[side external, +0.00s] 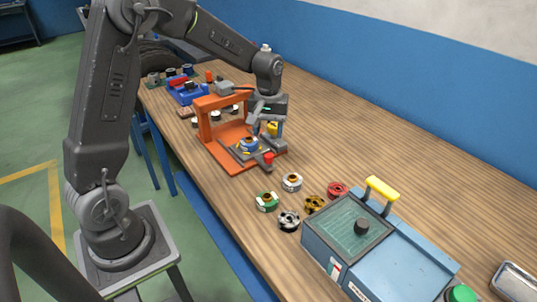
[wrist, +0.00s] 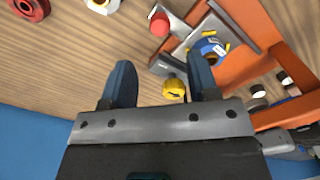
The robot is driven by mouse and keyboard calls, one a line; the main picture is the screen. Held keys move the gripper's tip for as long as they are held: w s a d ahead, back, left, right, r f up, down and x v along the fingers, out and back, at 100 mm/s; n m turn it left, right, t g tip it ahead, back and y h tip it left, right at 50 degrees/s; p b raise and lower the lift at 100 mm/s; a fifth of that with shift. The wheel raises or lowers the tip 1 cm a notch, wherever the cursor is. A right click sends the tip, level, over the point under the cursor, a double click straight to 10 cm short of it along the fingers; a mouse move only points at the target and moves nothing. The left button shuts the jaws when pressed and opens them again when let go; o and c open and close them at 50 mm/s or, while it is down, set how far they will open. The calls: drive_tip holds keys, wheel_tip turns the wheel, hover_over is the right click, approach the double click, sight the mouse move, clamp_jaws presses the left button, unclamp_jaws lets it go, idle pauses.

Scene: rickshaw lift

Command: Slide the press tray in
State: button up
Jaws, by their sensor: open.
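The orange press (side external: 205,104) stands on the wooden table. A grey press tray (side external: 261,160) sits at its front edge, carrying a round blue part (side external: 249,146). A red knob (side external: 268,158) stands at the tray's near end. In the wrist view the tray (wrist: 178,52), blue part (wrist: 208,46) and red knob (wrist: 160,24) lie beyond my fingertips. My gripper (wrist: 160,65) is open and empty, above the press's right side. A yellow knob (wrist: 174,87) shows between the fingers, lower down; whether they touch it cannot be told.
Several round parts, including a green one (side external: 266,201) and a red one (side external: 337,190), lie in front of the press. A blue box with a clear lid (side external: 347,226) and yellow handle stands nearer. A blue fixture (side external: 187,92) is behind. The table right of the press is clear.

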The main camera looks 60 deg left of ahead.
sight(268, 155)
wheel_tip(268, 155, down, 9)
drive_tip(key=shift+r, duration=0.1)
drive_tip(key=shift+c, duration=0.3)
clamp_jaws()
idle(0.4)
